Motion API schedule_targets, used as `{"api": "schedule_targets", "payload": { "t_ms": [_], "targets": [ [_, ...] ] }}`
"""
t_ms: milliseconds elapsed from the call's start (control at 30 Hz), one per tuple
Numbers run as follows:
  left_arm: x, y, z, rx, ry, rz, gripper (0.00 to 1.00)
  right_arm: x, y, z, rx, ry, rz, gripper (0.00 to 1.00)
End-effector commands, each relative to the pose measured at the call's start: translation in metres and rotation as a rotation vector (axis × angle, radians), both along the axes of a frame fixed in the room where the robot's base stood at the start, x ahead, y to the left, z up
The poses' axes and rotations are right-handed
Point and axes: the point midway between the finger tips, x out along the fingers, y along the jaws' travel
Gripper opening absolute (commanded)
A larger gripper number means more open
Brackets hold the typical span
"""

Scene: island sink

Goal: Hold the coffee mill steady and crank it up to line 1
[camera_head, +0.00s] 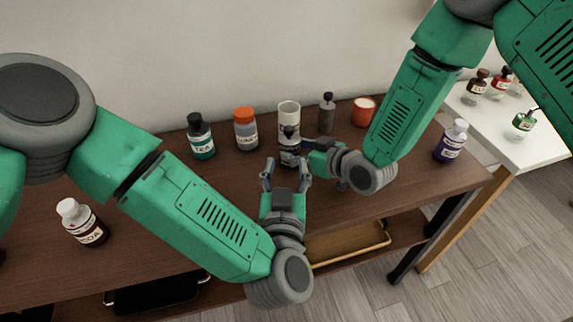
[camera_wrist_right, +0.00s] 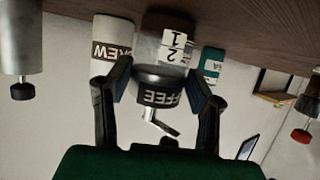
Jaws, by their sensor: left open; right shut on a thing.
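The coffee mill (camera_head: 289,144) stands on the brown counter in the middle of the head view, partly hidden by my grippers. In the right wrist view, which is upside down, the mill (camera_wrist_right: 160,98) has a dark COFFEE band, a silver crank (camera_wrist_right: 163,124) and a clear jar with a label marked 1 and 2 (camera_wrist_right: 174,47). Dark brown shows at the jar's bottom. My right gripper (camera_head: 303,152) comes from the right and is shut on the mill, one finger on each side of the dark band. My left gripper (camera_head: 286,168) is open and empty just in front of the mill.
A white BREW canister (camera_head: 289,111) stands close behind the mill. A teal jar (camera_head: 201,138), an orange-lidded jar (camera_head: 246,130), a grey bottle (camera_head: 326,113) and a red candle-like cup (camera_head: 363,111) line the back. A cocoa bottle (camera_head: 81,222) and a purple bottle (camera_head: 451,143) stand farther out.

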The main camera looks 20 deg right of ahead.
Motion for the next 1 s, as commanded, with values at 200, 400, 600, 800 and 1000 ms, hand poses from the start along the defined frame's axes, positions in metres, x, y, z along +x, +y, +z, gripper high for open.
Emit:
{"api": "schedule_targets", "payload": {
  "t_ms": [200, 400, 600, 800, 1000],
  "targets": [
    [0.0, 0.0, 0.0, 0.0, 0.0, 0.001, 0.41, 0.0, 0.0, 0.0, 0.0, -0.001, 0.0, 0.15],
    [0.0, 0.0, 0.0, 0.0, 0.0, 0.001, 0.41, 0.0, 0.0, 0.0, 0.0, -0.001, 0.0, 0.71],
    [0.001, 0.0, 0.0, 0.0, 0.0, 0.001, 0.41, 0.0, 0.0, 0.0, 0.0, 0.0, 0.0, 0.71],
    [0.001, 0.0, 0.0, 0.0, 0.0, 0.001, 0.41, -0.014, -0.009, 0.006, -0.001, 0.003, -0.001, 0.71],
    [0.0, 0.0, 0.0, 0.0, 0.0, 0.0, 0.41, -0.048, -0.028, 0.023, 0.002, 0.002, -0.002, 0.71]
  ]
}}
